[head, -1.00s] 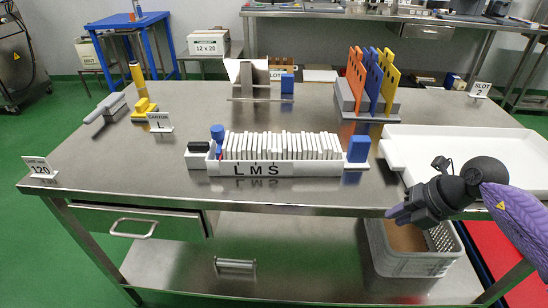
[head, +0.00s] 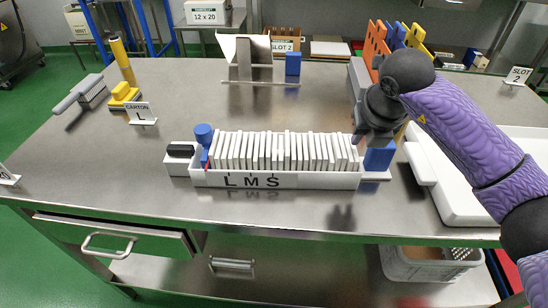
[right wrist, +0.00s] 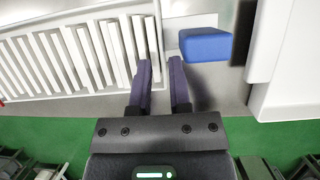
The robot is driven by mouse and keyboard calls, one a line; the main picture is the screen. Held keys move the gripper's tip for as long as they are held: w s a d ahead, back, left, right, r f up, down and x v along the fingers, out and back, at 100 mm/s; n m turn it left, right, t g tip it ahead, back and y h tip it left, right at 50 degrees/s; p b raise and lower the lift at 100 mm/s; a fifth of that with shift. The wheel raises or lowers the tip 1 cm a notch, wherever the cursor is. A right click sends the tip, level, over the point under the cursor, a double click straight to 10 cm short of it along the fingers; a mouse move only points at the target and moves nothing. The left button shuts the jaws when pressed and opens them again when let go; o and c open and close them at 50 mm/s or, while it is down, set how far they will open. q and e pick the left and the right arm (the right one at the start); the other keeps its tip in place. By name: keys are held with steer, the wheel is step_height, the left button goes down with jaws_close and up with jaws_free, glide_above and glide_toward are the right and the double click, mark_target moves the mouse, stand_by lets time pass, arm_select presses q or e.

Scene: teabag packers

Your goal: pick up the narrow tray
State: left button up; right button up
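The narrow tray (head: 330,181) is white, marked L M S on its front wall, and holds a row of upright white packets. It stands on the steel table, and its right end also shows in the right wrist view (right wrist: 100,93). My right gripper (head: 370,138) is at the tray's right end, pointing down. In the right wrist view my right gripper (right wrist: 163,66) is open, with one finger to each side of the line of the tray's end wall. I cannot tell whether the fingers touch it. My left gripper is out of view.
A blue block (head: 380,156) stands just right of the tray; it shows in the right wrist view (right wrist: 204,45). A wide white tray (head: 440,195) lies further right. A blue-topped piece (head: 204,134) and a small black-topped box (head: 180,151) are at the left end. Table front is clear.

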mark_target(355, 151)
steer(key=b+x, duration=0.2)
steer(key=x, duration=0.4)
steer(key=shift+f, duration=0.35)
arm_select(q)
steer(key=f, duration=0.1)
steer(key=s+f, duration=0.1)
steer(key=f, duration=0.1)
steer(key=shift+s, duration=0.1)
arm_select(e)
steer(key=shift+r, duration=0.15)
jaws_close()
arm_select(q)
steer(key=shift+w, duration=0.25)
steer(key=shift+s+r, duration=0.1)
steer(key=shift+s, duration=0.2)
